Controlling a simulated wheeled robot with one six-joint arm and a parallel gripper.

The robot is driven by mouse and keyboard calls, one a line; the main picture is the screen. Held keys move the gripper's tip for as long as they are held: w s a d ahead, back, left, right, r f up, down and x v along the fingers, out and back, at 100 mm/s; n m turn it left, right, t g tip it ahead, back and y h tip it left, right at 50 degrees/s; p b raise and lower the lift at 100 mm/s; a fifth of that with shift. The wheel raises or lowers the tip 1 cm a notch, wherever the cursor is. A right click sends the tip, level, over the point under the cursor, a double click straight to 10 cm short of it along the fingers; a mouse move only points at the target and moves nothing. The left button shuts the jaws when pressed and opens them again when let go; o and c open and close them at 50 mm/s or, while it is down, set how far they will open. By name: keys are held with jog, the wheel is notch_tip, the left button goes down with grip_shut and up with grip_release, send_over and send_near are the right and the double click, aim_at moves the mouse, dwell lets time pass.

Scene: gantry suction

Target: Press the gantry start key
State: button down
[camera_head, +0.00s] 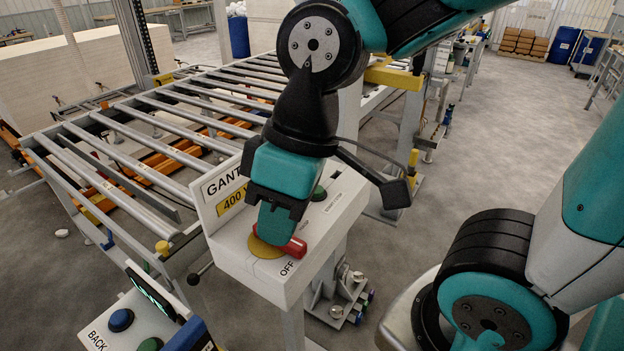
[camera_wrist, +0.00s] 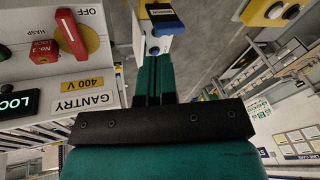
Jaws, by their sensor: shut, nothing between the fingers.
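In the head view the white gantry control box (camera_head: 300,283) has a GANTRY sign, a yellow 400 V label (camera_head: 232,203) and an OFF mark. A green button (camera_head: 319,194) shows on its top, partly behind my gripper. My gripper (camera_head: 273,232) is shut and empty, pointing down in front of the red switch handle (camera_head: 296,248) on its yellow disc (camera_head: 259,250); contact cannot be told. In the wrist view my gripper (camera_wrist: 155,62) lies right of the box, whose red handle (camera_wrist: 72,36) and red lock tag (camera_wrist: 45,52) show upside down. A green button (camera_wrist: 4,52) is cut by the left edge.
A second panel at lower left carries a blue button (camera_head: 121,320) marked BACK, a green button (camera_head: 150,344) and a lit screen (camera_head: 151,292). A roller conveyor (camera_head: 150,140) stands behind the box. Open floor (camera_head: 480,180) lies to the right.

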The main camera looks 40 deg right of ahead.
jog(key=w+d+f+n+h+p, duration=0.1)
jog(key=w+d+n+h, duration=0.1)
jog(key=w+d+n, duration=0.5)
jog(key=w+d+f+n+g+h+p, duration=0.1)
jog(key=w+d+n, duration=0.6)
jog(key=w+d, duration=0.7)
jog(key=shift+w+f+h+p, duration=0.35)
jog(key=shift+w+h+p, duration=0.05)
jog(key=shift+w+h, duration=0.3)
jog(key=f+p, duration=0.1)
jog(key=f, duration=0.3)
jog(key=s+f+p, duration=0.1)
jog(key=f, duration=0.4)
jog(key=f+p, duration=0.2)
jog(key=f, duration=0.3)
jog(key=shift+s+d, duration=0.15)
jog(key=shift+d, duration=0.1)
